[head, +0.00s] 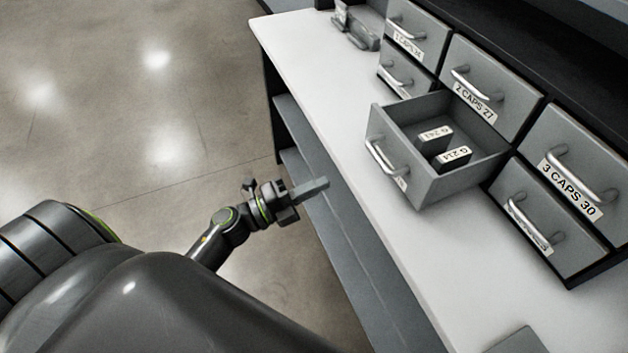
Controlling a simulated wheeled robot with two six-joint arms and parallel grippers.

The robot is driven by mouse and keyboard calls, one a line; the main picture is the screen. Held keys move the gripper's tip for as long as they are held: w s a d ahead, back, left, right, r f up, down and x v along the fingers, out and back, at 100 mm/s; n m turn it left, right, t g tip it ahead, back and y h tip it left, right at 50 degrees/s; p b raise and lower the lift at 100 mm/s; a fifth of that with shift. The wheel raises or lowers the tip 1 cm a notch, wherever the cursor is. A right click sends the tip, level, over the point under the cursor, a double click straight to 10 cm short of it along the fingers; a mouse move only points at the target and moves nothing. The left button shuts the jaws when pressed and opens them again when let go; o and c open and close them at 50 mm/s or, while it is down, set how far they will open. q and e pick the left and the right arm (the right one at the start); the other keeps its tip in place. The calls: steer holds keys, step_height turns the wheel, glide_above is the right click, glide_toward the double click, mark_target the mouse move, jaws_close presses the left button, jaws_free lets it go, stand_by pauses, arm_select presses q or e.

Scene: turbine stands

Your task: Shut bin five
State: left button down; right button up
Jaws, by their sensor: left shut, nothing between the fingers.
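A grey open drawer (425,190) sticks out from the lower row of the cabinet, below the drawer labelled 2 CAPS 27 (480,88). By its place it is bin five; its own front label is too oblique to read. Its bar handle (382,162) faces the front edge of the worktop. My right gripper is not in view.
The neighbouring lower drawers (405,70) and (540,222) are shut, as is the drawer labelled 3 CAPS 30 (575,165). The white worktop (330,100) is clear in front of the drawers. A small grey fixture (358,28) stands at the far end. A grey flat piece (518,342) lies at the near end.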

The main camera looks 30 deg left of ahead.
mark_target(435, 140)
arm_select(q)
steer(key=p+x, duration=0.3)
steer(key=x, duration=0.7)
steer(key=shift+d+p, duration=0.2)
steer(key=shift+p, duration=0.1)
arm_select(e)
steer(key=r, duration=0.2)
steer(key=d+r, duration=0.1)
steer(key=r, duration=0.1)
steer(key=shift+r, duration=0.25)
arm_select(q)
steer(key=shift+w+r, duration=0.1)
steer(key=shift+w, duration=0.05)
steer(key=f+b+x, duration=0.1)
steer(key=x, duration=0.5)
steer(key=f+b+x, duration=0.1)
steer(key=x, duration=0.5)
steer(key=f+b+x, duration=0.1)
steer(key=b+x, duration=0.1)
steer(key=x, duration=0.4)
steer(key=shift+w+d+f, duration=0.25)
steer(key=shift+d+f, duration=0.05)
steer(key=shift+f, duration=0.05)
steer(key=shift+w+r, duration=0.1)
steer(key=shift+w, duration=0.05)
steer(key=shift+r, duration=0.25)
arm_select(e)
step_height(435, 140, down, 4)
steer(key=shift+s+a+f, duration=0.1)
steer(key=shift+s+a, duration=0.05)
